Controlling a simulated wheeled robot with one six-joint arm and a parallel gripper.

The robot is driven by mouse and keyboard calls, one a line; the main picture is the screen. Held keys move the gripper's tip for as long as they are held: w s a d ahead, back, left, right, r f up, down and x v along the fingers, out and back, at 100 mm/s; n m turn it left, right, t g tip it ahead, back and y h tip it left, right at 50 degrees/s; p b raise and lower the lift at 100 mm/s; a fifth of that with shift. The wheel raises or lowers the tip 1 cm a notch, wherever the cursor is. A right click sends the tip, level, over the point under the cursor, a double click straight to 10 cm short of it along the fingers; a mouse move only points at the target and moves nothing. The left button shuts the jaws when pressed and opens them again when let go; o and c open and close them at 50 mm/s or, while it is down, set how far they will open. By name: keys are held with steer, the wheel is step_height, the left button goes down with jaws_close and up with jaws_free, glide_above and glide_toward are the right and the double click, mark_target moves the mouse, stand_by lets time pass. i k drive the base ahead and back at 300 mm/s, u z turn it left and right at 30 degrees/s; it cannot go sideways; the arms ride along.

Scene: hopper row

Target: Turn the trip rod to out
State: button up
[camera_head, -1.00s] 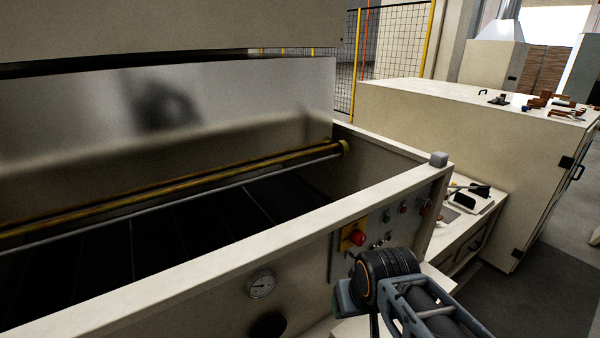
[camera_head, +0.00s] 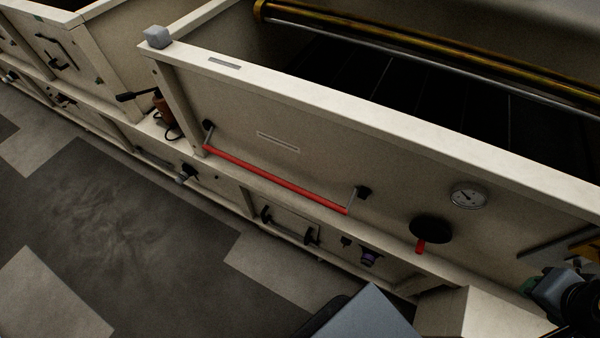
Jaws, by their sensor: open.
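The trip rod (camera_head: 275,181) is a long red bar along the front panel of the hopper machine. A grey arm with a dark mount holds it at each end, and it hangs low, just above the ledge. Whether it lies against the panel or stands out from it is hard to tell. My gripper (camera_head: 535,286) is partly in view at the lower right edge, well to the right of the rod and touching nothing that I can see. Its fingertips are not clear, and it appears empty.
A black disc with a red handle (camera_head: 420,247) and a round gauge (camera_head: 468,195) sit right of the rod. Black handles (camera_head: 311,236) are below. The floor (camera_head: 130,215) at left is clear.

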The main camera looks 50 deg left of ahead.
mark_target(343, 210)
steer(key=u, duration=2.75)
steer(key=k, duration=0.45)
steer(key=u, duration=1.1)
steer(key=i, duration=0.85)
steer(key=z, duration=0.5)
